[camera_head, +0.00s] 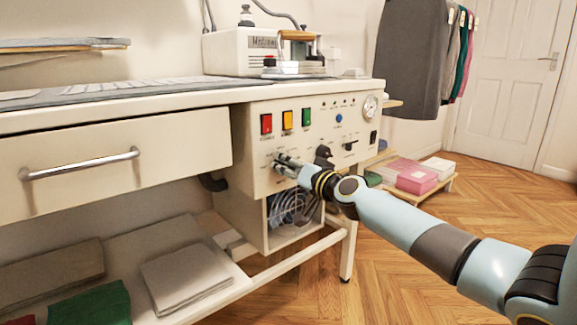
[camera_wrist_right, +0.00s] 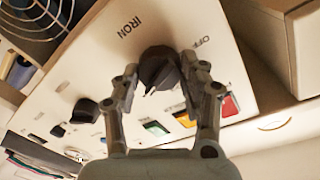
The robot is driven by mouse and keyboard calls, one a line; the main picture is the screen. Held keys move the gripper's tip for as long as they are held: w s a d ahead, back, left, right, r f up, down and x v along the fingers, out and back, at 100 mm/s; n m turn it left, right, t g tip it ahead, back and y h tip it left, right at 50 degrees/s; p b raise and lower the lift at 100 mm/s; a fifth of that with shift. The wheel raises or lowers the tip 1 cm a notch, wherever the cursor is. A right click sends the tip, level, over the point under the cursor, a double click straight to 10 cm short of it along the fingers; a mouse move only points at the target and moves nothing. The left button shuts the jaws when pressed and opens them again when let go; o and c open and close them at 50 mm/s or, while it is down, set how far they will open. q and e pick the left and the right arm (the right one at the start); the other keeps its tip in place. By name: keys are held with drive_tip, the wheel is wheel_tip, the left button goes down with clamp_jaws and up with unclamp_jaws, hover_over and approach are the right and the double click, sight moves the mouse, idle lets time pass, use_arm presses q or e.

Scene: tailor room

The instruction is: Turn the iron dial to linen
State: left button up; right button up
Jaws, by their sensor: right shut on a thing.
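The iron dial (camera_wrist_right: 158,68) is a round black knob on the cream control panel (camera_wrist_right: 65,68), below the printed word IRON in the right wrist view. A small white pointer mark shows on it, and the word OFF is printed beside it. No linen mark is readable. My right gripper (camera_wrist_right: 160,72) has a finger on each side of the dial and is shut on it. In the head view my right gripper (camera_head: 281,163) reaches the panel's lower left, and its fingers hide the dial. My left gripper is not in view.
Red (camera_head: 266,124), yellow (camera_head: 287,120) and green (camera_head: 306,117) switches sit above the gripper. Another black knob (camera_head: 323,154) is close to its right. A drawer handle (camera_head: 80,163) juts out at left. A pink box (camera_head: 416,177) sits on a low rack. Floor at right is clear.

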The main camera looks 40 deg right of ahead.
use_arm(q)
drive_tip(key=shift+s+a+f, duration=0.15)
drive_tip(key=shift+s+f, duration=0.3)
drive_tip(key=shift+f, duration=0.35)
use_arm(e)
drive_tip(key=shift+m, duration=2.1)
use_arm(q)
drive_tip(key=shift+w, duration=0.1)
use_arm(e)
drive_tip(key=o, duration=1.2)
drive_tip(key=shift+d, duration=0.1)
drive_tip(key=shift+y, duration=0.3)
